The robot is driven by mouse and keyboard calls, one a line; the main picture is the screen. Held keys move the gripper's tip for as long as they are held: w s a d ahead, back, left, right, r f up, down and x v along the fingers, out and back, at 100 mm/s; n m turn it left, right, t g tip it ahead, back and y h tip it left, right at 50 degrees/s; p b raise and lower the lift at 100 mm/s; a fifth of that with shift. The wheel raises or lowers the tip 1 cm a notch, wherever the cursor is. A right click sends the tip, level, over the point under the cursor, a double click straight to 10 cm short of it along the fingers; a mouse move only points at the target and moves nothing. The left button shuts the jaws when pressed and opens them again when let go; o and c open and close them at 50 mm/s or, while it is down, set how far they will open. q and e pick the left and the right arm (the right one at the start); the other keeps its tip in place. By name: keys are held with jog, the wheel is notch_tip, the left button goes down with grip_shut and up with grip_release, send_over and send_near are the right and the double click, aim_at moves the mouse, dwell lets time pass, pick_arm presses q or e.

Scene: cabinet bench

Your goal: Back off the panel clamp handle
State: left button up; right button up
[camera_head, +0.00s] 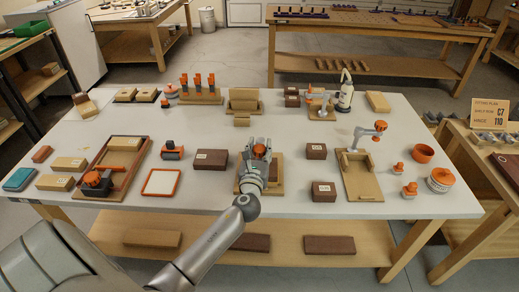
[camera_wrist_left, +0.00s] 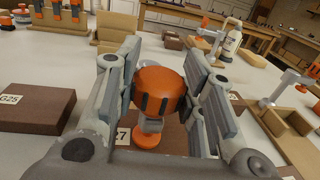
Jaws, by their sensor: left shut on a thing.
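The clamp handle is an orange knob with dark grips (camera_wrist_left: 161,92), standing on a grey stem with an orange foot (camera_wrist_left: 150,136) below. It also shows in the head view as a small orange top (camera_head: 259,151). My left gripper (camera_wrist_left: 164,85) is shut on this knob, one finger on each side, with the knob roughly upright between them. In the head view my left gripper (camera_head: 257,165) stands over a tan board (camera_head: 274,187) at the table's front middle. The gripper hides most of the clamp's base. My right gripper is not in view.
Brown blocks (camera_head: 211,159) (camera_head: 316,151) stand to the left and right of the clamp. A tan tray with an orange-handled post (camera_head: 360,186) is farther right. A tan stand (camera_head: 243,99) is behind. Bare white table shows between them.

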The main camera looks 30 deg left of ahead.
pick_arm(q)
jog(key=n+g+y+b, duration=0.1)
jog(key=n+g+y, duration=0.1)
jog(key=n+y, duration=0.1)
jog(key=shift+f+g+y, duration=0.1)
jog(key=shift+g+y, duration=0.3)
jog(key=shift+y, duration=0.2)
jog(key=shift+n+g+y+b, duration=0.7)
jog(key=shift+n+g+y, duration=0.95)
jog(key=shift+g, duration=0.25)
jog(key=o, duration=1)
jog(key=v, duration=1.2)
